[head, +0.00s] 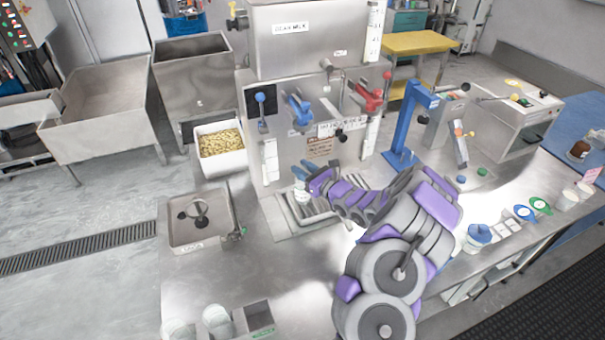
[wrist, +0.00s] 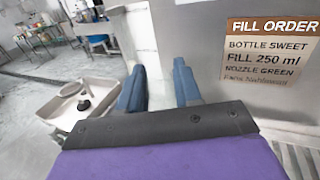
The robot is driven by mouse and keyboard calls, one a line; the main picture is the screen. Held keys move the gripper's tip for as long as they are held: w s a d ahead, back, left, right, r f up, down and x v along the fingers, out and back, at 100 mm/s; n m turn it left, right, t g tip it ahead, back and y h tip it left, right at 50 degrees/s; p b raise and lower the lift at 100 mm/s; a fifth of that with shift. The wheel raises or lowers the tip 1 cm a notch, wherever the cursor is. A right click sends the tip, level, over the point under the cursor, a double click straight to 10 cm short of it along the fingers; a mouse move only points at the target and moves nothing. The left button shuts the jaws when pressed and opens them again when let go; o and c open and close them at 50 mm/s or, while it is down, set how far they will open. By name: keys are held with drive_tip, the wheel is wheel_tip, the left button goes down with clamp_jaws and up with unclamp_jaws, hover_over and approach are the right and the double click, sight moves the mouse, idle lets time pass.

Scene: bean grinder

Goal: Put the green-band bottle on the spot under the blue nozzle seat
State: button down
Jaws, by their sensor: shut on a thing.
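My gripper (head: 304,178) reaches low to the front of the steel filling machine (head: 318,150). Its blue fingers also show in the wrist view (wrist: 160,88). They are shut on a small white bottle (head: 301,195), just above or on the slatted drip tray (head: 318,210); I cannot tell if it touches. The bottle's band is not clear. The blue nozzle seat (head: 299,108) is on the machine front, above the gripper and slightly left. The red nozzle seat (head: 368,97) is to its right. My arm hides part of the tray.
A sign on the machine reads "FILL ORDER" (wrist: 270,45) and "NOZZLE GREEN". A steel basin (head: 197,222) lies left of the tray. A blue stand (head: 407,125) rises at right. A blue-topped container (head: 478,236) and blue and green rings (head: 540,205) sit at the right edge.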

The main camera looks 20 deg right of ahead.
drive_tip(key=shift+d+f, duration=0.2)
drive_tip(key=shift+f, duration=0.5)
drive_tip(key=shift+a, duration=0.2)
drive_tip(key=c, duration=1.1)
unclamp_jaws()
drive_tip(key=shift+a, duration=0.2)
drive_tip(key=o, duration=0.3)
drive_tip(key=shift+d, duration=0.2)
